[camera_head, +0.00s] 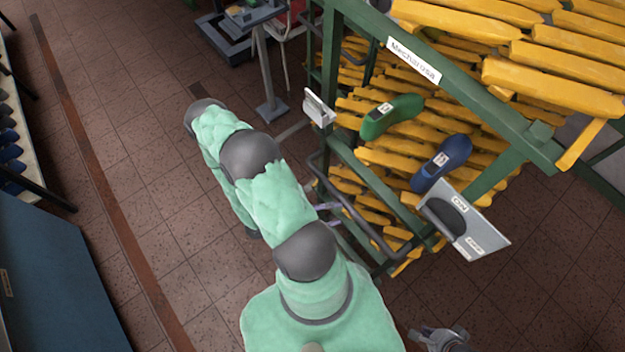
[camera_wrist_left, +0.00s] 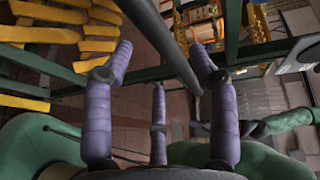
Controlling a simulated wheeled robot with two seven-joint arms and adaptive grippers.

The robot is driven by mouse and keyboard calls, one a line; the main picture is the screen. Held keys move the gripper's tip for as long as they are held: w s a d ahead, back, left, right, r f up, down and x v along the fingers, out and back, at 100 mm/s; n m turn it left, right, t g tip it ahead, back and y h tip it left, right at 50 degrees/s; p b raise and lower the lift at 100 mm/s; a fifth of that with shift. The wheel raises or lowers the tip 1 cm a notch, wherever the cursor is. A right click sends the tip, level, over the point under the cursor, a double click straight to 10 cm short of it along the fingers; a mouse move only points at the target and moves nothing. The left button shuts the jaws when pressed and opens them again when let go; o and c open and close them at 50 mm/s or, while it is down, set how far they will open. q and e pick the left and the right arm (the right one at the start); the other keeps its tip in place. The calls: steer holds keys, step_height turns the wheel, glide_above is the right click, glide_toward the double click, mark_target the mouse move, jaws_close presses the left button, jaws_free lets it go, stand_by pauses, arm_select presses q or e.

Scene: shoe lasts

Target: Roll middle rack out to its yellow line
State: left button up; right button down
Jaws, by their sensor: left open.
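A rack with a green frame (camera_head: 468,87) and many yellow lasts stands at the right of the head view, its grey handle bar (camera_head: 352,206) on the near side. I cannot tell if it is the middle one. My left gripper (camera_head: 328,212) is at this handle, partly hidden by my arm. In the left wrist view my purple fingers (camera_wrist_left: 165,62) are open, with a dark bar (camera_wrist_left: 172,50) passing between their tips; contact is unclear. My right gripper (camera_head: 440,339) shows only in part at the bottom edge. I see no yellow line.
A green last (camera_head: 392,116), a blue last (camera_head: 441,162) and a grey tray (camera_head: 464,221) are on the rack's side. A grey stand (camera_head: 269,106) is behind. A blue surface (camera_head: 55,285) is at left. Tiled floor with a brown strip (camera_head: 110,187) lies between.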

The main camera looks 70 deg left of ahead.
arm_select(q)
steer(key=v, duration=0.6)
steer(key=shift+s, duration=0.4)
